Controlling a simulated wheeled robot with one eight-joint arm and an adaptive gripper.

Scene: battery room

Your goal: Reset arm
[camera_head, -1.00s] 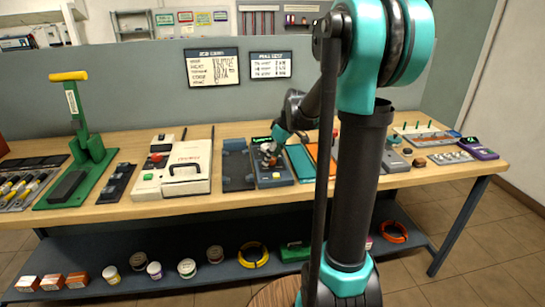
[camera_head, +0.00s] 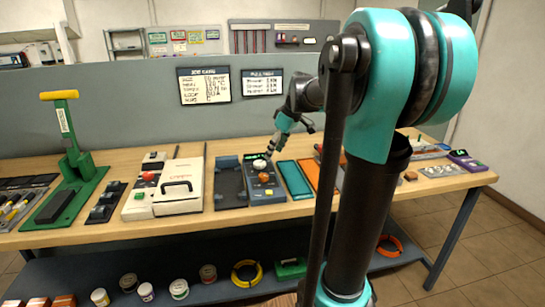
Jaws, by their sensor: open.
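My gripper (camera_head: 268,156) is at the end of my teal and black arm, which fills the right half of the view. The gripper points down and to the left, just above the back of a dark blue-grey device (camera_head: 264,181). The device has a green display, a pale round knob and an orange button. The gripper's fingers are small in the view and nothing shows between them. I cannot tell whether the fingertips touch the device.
Left of the device are a dark cradle (camera_head: 229,184), a cream case (camera_head: 179,186) and a green press with a yellow handle (camera_head: 69,165). A teal tray (camera_head: 295,180) is to its right. The bench's front strip (camera_head: 120,233) is clear. A grey panel (camera_head: 120,125) stands behind.

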